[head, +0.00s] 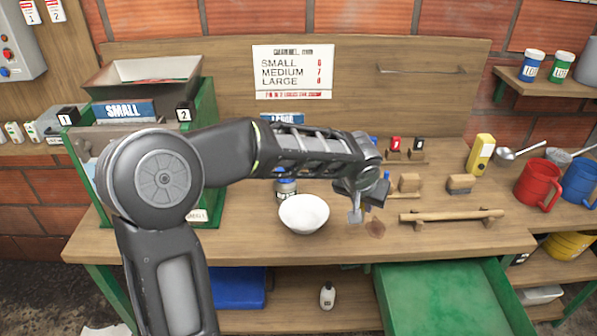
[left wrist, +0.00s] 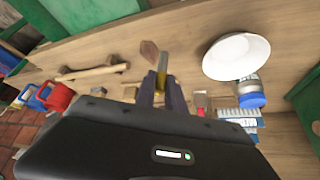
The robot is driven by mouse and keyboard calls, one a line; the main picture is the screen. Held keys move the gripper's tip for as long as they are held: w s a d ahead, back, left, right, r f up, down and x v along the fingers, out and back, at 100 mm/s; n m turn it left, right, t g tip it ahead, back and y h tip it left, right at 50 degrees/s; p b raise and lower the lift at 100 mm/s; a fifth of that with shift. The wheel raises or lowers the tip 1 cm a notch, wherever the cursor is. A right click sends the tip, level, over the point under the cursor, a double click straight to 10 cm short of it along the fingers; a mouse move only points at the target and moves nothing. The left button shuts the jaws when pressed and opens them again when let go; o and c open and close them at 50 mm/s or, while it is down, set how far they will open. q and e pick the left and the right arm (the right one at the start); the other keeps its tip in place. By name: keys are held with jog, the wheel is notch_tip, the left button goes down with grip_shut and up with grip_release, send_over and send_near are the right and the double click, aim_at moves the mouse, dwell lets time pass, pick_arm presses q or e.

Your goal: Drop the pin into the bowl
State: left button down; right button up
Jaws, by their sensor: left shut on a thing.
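The white bowl (head: 304,213) stands upright on the wooden bench, and its inside looks empty; it also shows in the left wrist view (left wrist: 237,55). My left gripper (head: 359,203) hangs above the bench just right of the bowl. In the left wrist view my left gripper (left wrist: 161,88) is shut on a small yellowish and grey piece, which I take to be the pin (left wrist: 163,68). The held piece is apart from the bowl. In the head view a grey tip shows below the fingers, and I cannot tell how much of it is pin. My right gripper is not in view.
A jar (head: 286,187) stands behind the bowl. A small brown piece (head: 375,229) and a wooden bar (head: 452,216) lie to the right. A green-framed machine (head: 205,150) stands left. A red mug (head: 538,183) is at far right. The bench front before the bowl is clear.

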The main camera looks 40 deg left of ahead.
pick_arm(q)
jog(key=a+r+n+y+b, duration=0.1)
jog(key=a+n, duration=0.2)
jog(key=a, duration=0.6)
jog(key=s+a+r+n+g+y+b, duration=0.1)
jog(key=a+n+b, duration=0.1)
jog(key=a, duration=0.7)
jog(key=shift+r+n+y+b, duration=0.3)
jog(key=shift+r+n, duration=0.05)
jog(key=shift+n, duration=0.05)
jog(key=shift+f, duration=0.15)
jog(key=shift+f+b, duration=1.95)
jog(key=shift+f, duration=0.95)
jog(key=c, duration=1.3)
grip_release()
jog(key=shift+c, duration=0.2)
jog(key=shift+r, duration=0.1)
